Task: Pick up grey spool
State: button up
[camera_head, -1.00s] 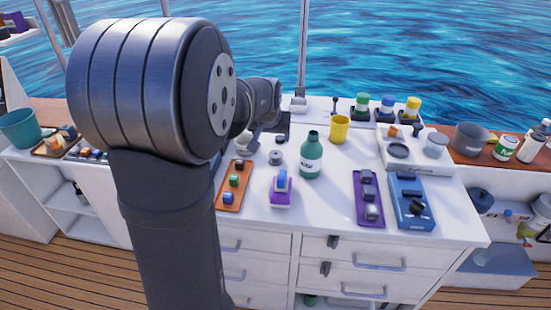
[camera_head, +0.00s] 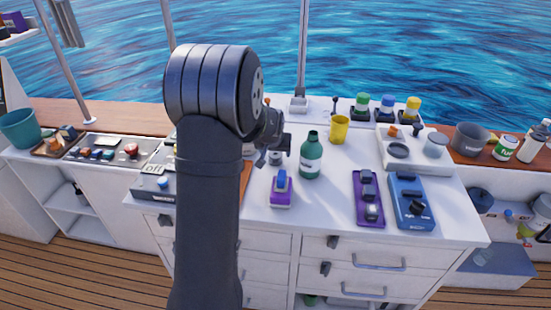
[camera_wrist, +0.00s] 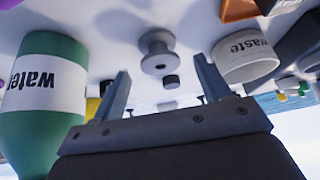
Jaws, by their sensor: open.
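The grey spool (camera_wrist: 157,52) stands on the white counter in the wrist view, upside down in that picture. It lies ahead of my gripper (camera_wrist: 164,82), roughly in line with the gap between the two fingers. The fingers are apart with nothing held between them. In the head view my gripper (camera_head: 271,154) hangs low over the counter, left of the green bottle. My arm and gripper mostly hide the spool's place there.
The green "water" bottle (camera_wrist: 42,95) stands close on one side in the wrist view, the white "waste" cup (camera_wrist: 245,57) on the other. A purple block with a blue top (camera_head: 281,190) sits in front. A yellow cup (camera_head: 339,129) stands behind the bottle.

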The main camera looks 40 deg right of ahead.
aim_at(275, 154)
jog(key=shift+x, duration=1.9)
jog(key=shift+w, duration=0.15)
jog(key=shift+r, duration=0.1)
jog(key=shift+c, duration=0.2)
jog(key=c, duration=1)
jog(key=shift+c, duration=0.2)
